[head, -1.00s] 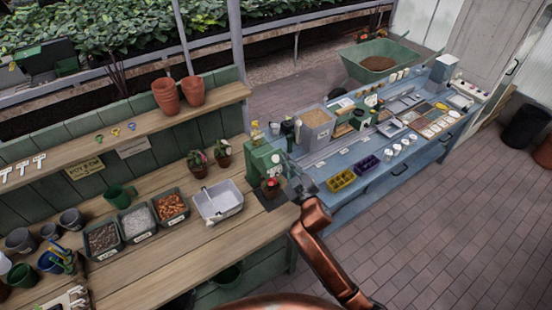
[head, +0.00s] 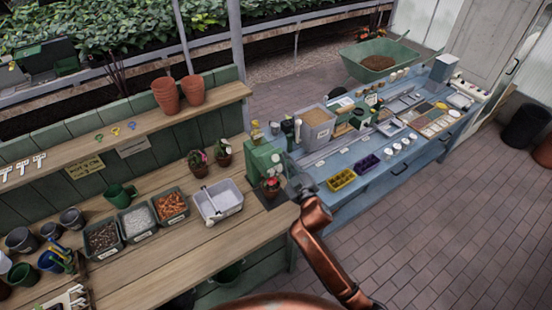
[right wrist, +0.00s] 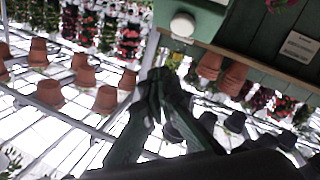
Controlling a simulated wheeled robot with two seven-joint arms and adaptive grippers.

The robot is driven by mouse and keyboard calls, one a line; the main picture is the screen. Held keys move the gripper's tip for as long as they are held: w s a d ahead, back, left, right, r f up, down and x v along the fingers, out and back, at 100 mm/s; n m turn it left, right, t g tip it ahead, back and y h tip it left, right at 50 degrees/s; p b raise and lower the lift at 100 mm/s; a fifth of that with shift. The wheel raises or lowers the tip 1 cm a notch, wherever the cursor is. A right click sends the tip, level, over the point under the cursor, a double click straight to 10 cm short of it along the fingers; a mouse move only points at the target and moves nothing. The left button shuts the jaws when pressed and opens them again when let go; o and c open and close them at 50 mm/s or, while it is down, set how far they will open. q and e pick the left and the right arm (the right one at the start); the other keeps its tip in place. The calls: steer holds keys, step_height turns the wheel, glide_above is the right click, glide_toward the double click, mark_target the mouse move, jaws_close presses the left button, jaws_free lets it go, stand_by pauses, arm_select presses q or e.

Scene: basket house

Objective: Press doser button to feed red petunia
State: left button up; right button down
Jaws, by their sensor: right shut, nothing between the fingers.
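The green doser (head: 262,158) stands at the right end of the wooden bench. A potted red petunia (head: 270,187) sits at its front, low down. My right gripper (head: 290,172) is beside the doser's right side, at the bench's end. In the right wrist view, the doser's green body (right wrist: 208,18) shows at the top with a round white button (right wrist: 182,25) on it. The fingers of my right gripper (right wrist: 162,80) are shut and empty, below the button and apart from it in that picture. My left gripper is not in view.
A grey-white tub (head: 218,201) stands left of the doser, with two small potted plants (head: 210,157) behind it. A grey bin (head: 317,125) and a yellow tray (head: 342,179) are on the blue bench to the right. Bare wood lies along the front of the wooden bench.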

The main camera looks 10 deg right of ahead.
steer(key=shift+f, duration=0.1)
stand_by(0.5)
